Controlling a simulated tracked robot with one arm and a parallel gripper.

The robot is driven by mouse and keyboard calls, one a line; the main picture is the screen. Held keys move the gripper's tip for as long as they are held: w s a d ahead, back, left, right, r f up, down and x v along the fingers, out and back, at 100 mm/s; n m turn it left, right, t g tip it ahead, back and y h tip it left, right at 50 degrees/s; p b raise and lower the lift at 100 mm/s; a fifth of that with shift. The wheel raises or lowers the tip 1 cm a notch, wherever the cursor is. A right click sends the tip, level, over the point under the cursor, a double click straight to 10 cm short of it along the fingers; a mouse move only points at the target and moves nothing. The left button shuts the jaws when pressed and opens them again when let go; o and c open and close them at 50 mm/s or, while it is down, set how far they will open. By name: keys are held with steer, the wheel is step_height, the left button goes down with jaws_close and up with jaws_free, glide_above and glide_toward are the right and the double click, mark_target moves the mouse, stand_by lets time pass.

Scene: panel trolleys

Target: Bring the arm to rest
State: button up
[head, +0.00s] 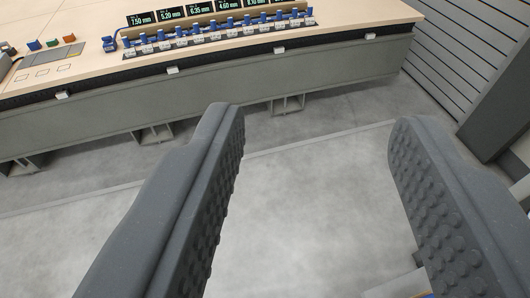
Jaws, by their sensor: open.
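My gripper (316,128) shows large in the head view, its two dark grey fingers with studded inner pads reaching up from the lower edge. The fingers stand wide apart with only bare floor between them, so it is open and empty. It is in front of a long bench and apart from it. The rest of my arm is mostly out of view.
A long bench (230,98) with a pale wooden top crosses the upper part. It bears a row of blue-handled items (215,34), small number displays (170,14) and small coloured blocks (52,43). A slatted wall (465,45) and dark post (500,100) stand right. Grey floor (300,200) is clear.

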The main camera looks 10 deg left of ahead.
step_height(320, 180, up, 6)
steer(key=p, duration=0.6)
steer(key=shift+s+r, duration=0.15)
stand_by(0.5)
